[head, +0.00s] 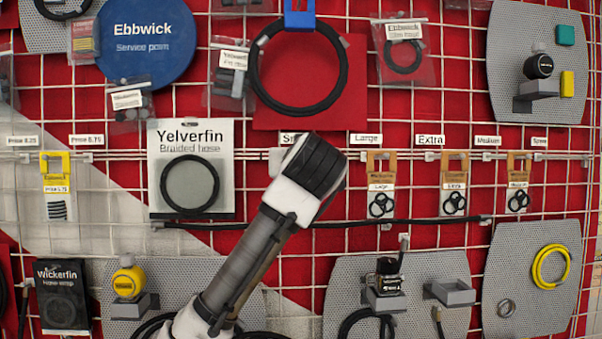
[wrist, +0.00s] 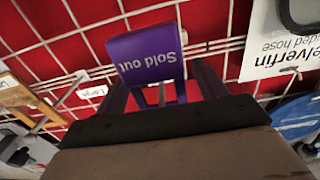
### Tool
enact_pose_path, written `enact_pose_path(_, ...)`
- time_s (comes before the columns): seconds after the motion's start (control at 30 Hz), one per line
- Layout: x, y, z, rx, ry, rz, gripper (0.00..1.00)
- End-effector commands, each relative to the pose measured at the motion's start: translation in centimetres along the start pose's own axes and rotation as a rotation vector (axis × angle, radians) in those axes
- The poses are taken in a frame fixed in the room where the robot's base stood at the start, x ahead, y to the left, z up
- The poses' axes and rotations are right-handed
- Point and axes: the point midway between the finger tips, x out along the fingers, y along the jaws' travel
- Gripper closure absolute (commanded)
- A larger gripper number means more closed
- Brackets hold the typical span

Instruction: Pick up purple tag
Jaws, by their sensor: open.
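The purple tag (wrist: 146,54), with "Sold out" printed on it upside down in this view, hangs at the red wire-grid wall in the wrist view. My gripper (wrist: 162,85) is open, with one dark finger on each side of the tag's lower part as pictured. I cannot tell whether either finger touches it. In the head view my dark gripper end (head: 314,165) is up at the label row, below "Small", and the tag is hidden behind it.
A Yelverfin hose pack (head: 190,170) hangs close to the left of my arm. Brown-topped packs (head: 381,183) hang to the right, on hooks under price labels. A black hose (head: 430,222) runs just below. Grey pegboard panels (head: 530,275) hold fittings lower down.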

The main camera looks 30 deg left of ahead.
Motion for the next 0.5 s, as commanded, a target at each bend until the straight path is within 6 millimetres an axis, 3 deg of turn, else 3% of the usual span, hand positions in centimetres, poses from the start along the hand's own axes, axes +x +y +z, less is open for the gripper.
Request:
enact_pose_path(0.13,-0.02,-0.01,0.07,0.0,0.0,0.0,0.3)
enact_pose_path(0.5,-0.05,0.0,0.03,0.0,0.0,0.0,0.77)
